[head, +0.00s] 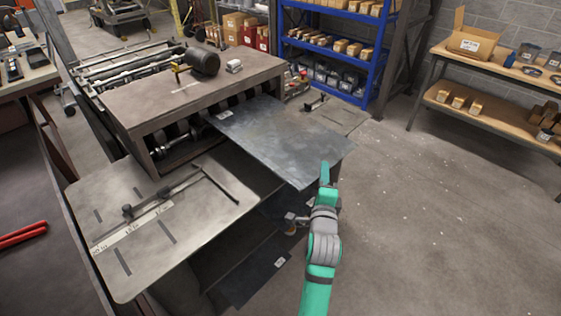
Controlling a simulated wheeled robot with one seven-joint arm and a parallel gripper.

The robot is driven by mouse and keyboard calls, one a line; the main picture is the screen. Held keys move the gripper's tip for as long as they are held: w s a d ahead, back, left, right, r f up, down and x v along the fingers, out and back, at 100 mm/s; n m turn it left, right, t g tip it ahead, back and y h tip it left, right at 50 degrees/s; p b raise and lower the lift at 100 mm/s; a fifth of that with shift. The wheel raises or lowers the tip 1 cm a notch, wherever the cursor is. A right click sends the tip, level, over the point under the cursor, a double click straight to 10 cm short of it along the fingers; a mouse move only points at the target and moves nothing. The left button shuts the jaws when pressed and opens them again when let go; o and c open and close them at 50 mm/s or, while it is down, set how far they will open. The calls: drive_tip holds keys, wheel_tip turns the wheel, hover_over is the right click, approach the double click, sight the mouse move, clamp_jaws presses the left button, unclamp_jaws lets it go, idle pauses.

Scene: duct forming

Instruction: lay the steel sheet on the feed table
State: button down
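The steel sheet (275,135) is a thin, dark blue-grey plate with a small white label at its far left corner. It lies across the middle and right of the feed table (180,225), its far edge by the rollers of the forming machine and its near edge sticking out toward me. I cannot tell whether it touches the table everywhere. My gripper (325,173) is at the sheet's near edge and looks shut on it; the lower finger is hidden. The left part of the table is bare, with a guide bar and a scale strip.
The forming machine (190,85) stands behind the feed table, with a dark cylinder on top. More dark sheet (248,282) lies low under the table's front. A blue shelf (335,45) is at the back, and a workbench (490,75) is at the right. The floor to the right is clear.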

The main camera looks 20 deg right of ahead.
drive_tip(key=s+d+r+v, duration=0.1)
drive_tip(key=r+v, duration=0.1)
drive_tip(key=v, duration=1.3)
drive_tip(key=w+d+f, duration=0.7)
drive_tip(key=w+f, duration=0.4)
drive_tip(key=f, duration=0.1)
drive_tip(key=shift+w+d+f+n, duration=0.15)
drive_tip(key=shift+w+f+n, duration=0.05)
drive_tip(key=shift+f+n, duration=0.15)
drive_tip(key=shift+f, duration=0.2)
drive_tip(key=c, duration=2)
unclamp_jaws()
drive_tip(key=shift+f, duration=0.1)
drive_tip(key=shift+w, duration=0.1)
